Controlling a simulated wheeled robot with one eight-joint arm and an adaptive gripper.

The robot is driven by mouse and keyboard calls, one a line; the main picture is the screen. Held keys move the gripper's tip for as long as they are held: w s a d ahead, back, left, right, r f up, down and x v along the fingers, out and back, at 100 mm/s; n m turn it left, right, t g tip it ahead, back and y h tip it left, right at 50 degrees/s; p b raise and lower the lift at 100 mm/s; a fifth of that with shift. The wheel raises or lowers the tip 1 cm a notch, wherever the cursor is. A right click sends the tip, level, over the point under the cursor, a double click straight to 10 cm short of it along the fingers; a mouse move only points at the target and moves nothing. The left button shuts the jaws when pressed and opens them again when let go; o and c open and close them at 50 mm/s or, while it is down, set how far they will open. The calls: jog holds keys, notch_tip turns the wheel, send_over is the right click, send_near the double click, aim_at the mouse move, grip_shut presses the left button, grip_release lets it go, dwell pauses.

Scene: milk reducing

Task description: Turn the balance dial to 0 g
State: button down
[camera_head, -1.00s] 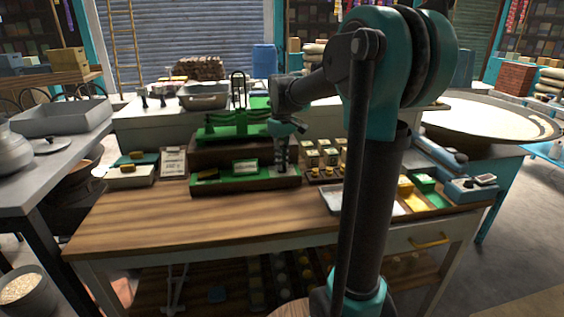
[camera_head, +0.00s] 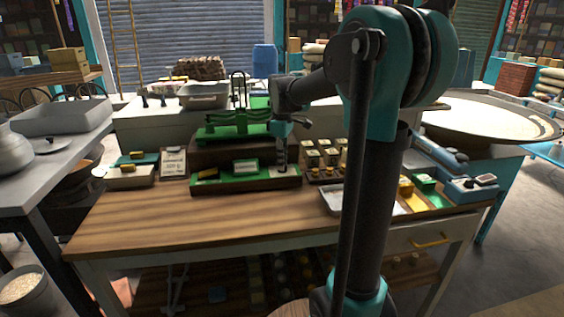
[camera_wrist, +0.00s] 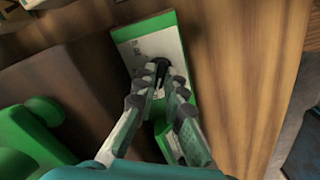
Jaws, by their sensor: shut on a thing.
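The balance dial is a small black knob (camera_wrist: 161,66) on a white plate (camera_wrist: 136,45) with faint dark markings, set on a green base (camera_wrist: 160,22). My gripper (camera_wrist: 160,72) is shut on the knob, with a fingertip on each side of it. In the head view my gripper (camera_head: 282,165) points straight down at the right end of the low green base (camera_head: 235,186). The green balance (camera_head: 238,128) stands behind it on a dark wooden block. My fingers hide part of the knob and plate, and I cannot read the dial's setting.
The wooden bench top (camera_head: 190,217) is clear in front of the base. A small white label card (camera_head: 173,162) and a shallow tray (camera_head: 130,177) are to the left. Several small boxes (camera_head: 330,153), a metal tray (camera_head: 333,200) and a blue device (camera_head: 470,189) are to the right.

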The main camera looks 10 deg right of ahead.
dwell(0.3)
jog(key=c, duration=1.6)
grip_release()
notch_tip(320, 180, up, 12)
